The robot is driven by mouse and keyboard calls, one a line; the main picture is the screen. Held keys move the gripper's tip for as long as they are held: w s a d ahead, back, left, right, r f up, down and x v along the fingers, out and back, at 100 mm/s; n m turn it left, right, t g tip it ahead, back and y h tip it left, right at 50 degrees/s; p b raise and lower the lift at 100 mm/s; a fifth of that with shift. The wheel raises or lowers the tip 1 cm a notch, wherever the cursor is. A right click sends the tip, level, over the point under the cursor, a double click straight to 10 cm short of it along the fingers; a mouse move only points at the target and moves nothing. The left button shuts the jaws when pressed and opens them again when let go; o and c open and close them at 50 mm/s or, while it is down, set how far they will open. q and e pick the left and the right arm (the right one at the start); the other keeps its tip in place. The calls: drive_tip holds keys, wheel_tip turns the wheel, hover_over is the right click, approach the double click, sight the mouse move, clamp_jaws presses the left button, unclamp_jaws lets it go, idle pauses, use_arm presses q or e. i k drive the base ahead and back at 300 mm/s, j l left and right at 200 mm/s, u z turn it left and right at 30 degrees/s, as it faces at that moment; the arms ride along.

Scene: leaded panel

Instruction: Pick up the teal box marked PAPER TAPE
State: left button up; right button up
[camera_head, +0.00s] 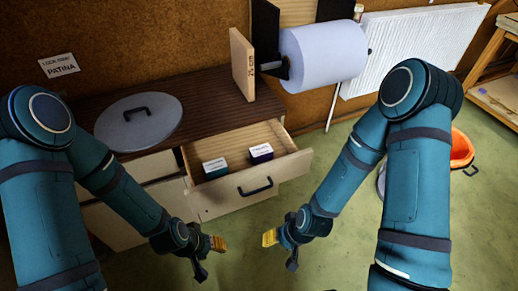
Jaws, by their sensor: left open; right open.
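The teal box (215,170) with a white top lies inside the open drawer (232,191), on its left side. Its label is too small to read with certainty. A purple box (261,155) with a white top lies to its right in the same drawer. My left gripper (218,243) is open and empty, in front of the drawer and below its front panel in the picture. My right gripper (270,238) is open and empty, just to the right of the left one. Both grippers are apart from the boxes.
The drawer front with its dark handle (256,188) stands between my grippers and the boxes. A grey round lid (139,121) lies on the brown cabinet top (205,92). A paper roll (325,57) hangs behind. An orange bucket (461,148) stands right on the green floor.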

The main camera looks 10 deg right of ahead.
sight(215, 169)
drive_tip(key=i+z, duration=0.5)
drive_tip(key=i, duration=0.4)
